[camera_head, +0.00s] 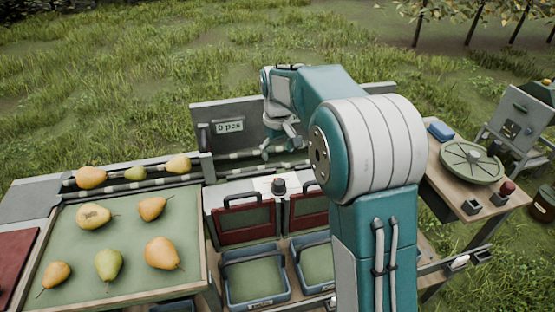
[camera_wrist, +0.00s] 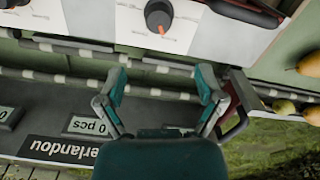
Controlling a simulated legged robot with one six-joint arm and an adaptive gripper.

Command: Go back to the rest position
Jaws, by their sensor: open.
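My gripper (camera_head: 279,147) hangs over the roller rail, in front of the grey panel marked "0 pcs" (camera_head: 230,127). In the wrist view its two teal fingers (camera_wrist: 160,95) stand apart with nothing between them, so it is open and empty. Below the fingers in the wrist view lie the rollers and a grey strip with a "0 pcs" label (camera_wrist: 88,126). My arm's large upper links hide part of the bench in the head view.
Several pears lie on a green tray (camera_head: 190,232), others on the rollers (camera_head: 136,174). A dark knob (camera_head: 279,185) stands behind red-framed flaps (camera_head: 245,222). Blue crates (camera_head: 256,280) sit below. A side table (camera_head: 425,170) holds a round green disc (camera_head: 472,162). Grass lies behind.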

